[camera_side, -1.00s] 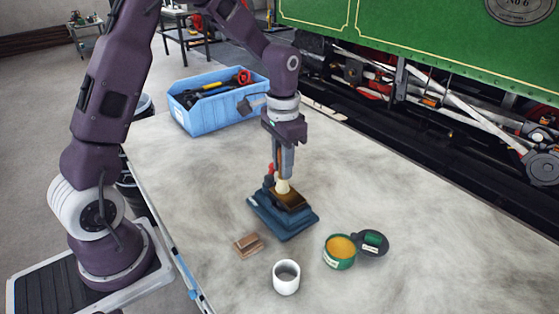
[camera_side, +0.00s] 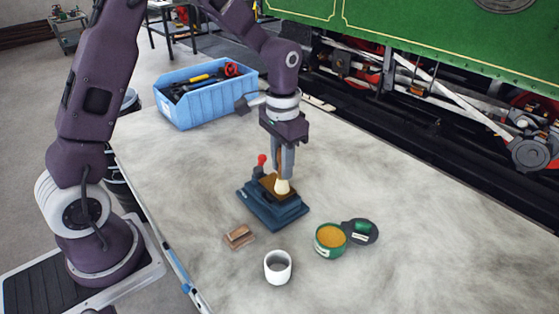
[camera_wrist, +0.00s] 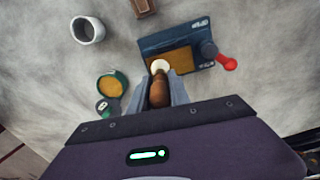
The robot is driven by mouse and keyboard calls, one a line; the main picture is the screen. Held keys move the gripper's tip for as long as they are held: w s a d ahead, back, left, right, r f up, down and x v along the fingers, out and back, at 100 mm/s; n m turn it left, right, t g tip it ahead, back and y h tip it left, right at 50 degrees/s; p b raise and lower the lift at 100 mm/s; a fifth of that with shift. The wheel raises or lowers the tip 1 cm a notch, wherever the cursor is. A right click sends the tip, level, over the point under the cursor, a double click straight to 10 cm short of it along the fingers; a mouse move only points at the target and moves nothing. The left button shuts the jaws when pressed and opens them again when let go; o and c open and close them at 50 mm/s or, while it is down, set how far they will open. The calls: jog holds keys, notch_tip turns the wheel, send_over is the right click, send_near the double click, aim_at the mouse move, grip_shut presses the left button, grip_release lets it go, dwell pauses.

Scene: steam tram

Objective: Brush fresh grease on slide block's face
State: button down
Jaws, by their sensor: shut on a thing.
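My gripper (camera_side: 282,172) is shut on a brush and points straight down. The brush's brown handle (camera_wrist: 159,93) shows between the fingers in the wrist view, and its pale bristles (camera_side: 283,187) are at the slide block's top face. The slide block (camera_side: 270,184) is brown and sits in a blue vise-like holder (camera_side: 282,217) with a red-knobbed lever (camera_side: 261,160). In the wrist view the block (camera_wrist: 182,59) shows as a brown face, partly hidden by the brush. An open green tin of yellow-brown grease (camera_side: 331,237) stands to the right, its dark lid (camera_side: 362,231) beside it.
A white cup (camera_side: 278,267) and a small brown block (camera_side: 239,236) stand near the front of the table. A blue crate of tools (camera_side: 207,102) is at the back left. The table right of the tin is clear. A green tram stands behind.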

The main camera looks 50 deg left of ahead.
jog(key=shift+d, duration=0.85)
jog(key=shift+a, duration=0.1)
jog(key=shift+w+a, duration=0.15)
jog(key=shift+a, duration=3.55)
jog(key=shift+d, duration=0.1)
jog(key=shift+d, duration=3.75)
